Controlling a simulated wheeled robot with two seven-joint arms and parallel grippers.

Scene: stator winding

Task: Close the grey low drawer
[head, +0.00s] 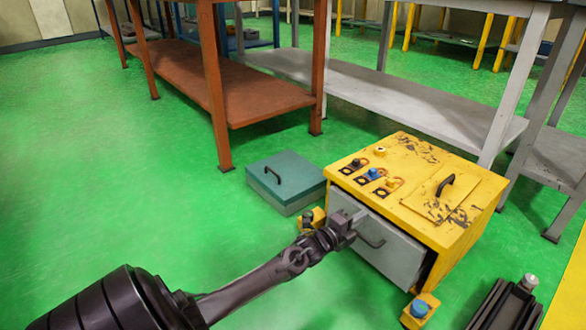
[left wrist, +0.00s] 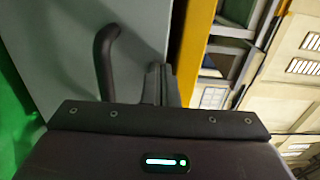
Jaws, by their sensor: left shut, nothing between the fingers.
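The grey low drawer (head: 395,262) is in the front of a yellow cabinet (head: 455,225) with worn paint. Its front stands a little out from the cabinet, with a dark gap along its right side. It has a dark curved handle (head: 371,238). My left gripper (head: 347,226) is shut and empty at the drawer front's upper left, beside the handle; I cannot tell if it touches. In the left wrist view the shut fingers (left wrist: 160,84) are over the grey front (left wrist: 60,45), near the handle (left wrist: 103,60) and the yellow frame (left wrist: 193,45). My right gripper is not in view.
A teal box (head: 285,180) with a handle lies on the green floor left of the cabinet. A brown table (head: 265,95) and a grey table (head: 400,95) stand behind. A dark ridged object (head: 500,308) is at the bottom right. The floor at left is clear.

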